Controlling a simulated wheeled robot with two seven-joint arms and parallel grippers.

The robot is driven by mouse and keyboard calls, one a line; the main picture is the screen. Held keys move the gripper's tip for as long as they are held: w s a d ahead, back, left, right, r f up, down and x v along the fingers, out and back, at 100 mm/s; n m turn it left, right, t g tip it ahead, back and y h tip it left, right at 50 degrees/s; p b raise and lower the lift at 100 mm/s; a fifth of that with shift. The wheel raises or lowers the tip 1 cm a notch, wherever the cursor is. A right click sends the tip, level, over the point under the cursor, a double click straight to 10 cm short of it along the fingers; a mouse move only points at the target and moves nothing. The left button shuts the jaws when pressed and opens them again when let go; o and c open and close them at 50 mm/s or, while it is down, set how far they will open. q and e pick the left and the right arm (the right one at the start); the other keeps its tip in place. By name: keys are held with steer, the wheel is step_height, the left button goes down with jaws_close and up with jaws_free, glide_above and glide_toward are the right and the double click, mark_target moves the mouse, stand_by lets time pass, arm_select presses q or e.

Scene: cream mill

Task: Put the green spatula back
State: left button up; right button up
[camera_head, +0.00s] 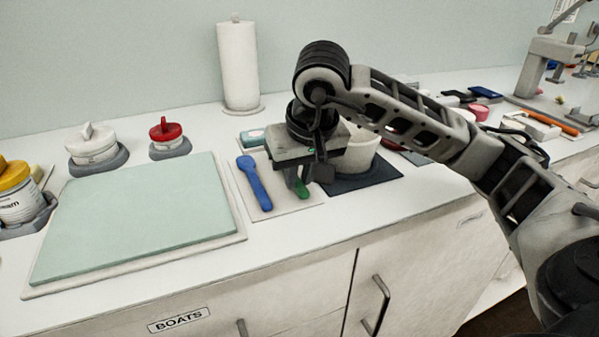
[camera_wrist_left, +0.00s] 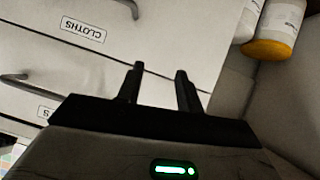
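The green spatula (camera_head: 302,191) shows in the head view just under my right gripper (camera_head: 298,179); its lower end lies over the pale mat (camera_head: 264,205), and the rest is hidden by the gripper. The blue spatula (camera_head: 254,182) lies on the same mat, to the left. My right gripper points down around or right over the green spatula; I cannot tell whether its fingers are closed on it. My left gripper (camera_wrist_left: 160,88) shows only in the left wrist view, with its fingers apart and nothing between them, in front of drawer fronts.
A white pot (camera_head: 360,150) stands on a dark mat (camera_head: 375,178) behind and right of my right gripper. A green board (camera_head: 135,215) covers the counter's left. A paper towel roll (camera_head: 239,68) and lidded jars stand behind. Drawer handles (camera_head: 377,305) jut from the counter front.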

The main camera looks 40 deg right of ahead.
steer(key=o, duration=0.5)
arm_select(q)
steer(key=shift+r, duration=0.1)
arm_select(e)
steer(key=v, duration=0.3)
steer(key=shift+w, duration=0.1)
arm_select(q)
step_height(320, 180, up, 2)
steer(key=p, duration=0.4)
steer(key=shift+a+r, duration=0.15)
steer(key=shift+r, duration=0.1)
arm_select(e)
steer(key=v, duration=1.3)
arm_select(q)
steer(key=shift+f, duration=0.1)
arm_select(e)
steer(key=shift+a, duration=0.1)
steer(key=shift+f, duration=0.1)
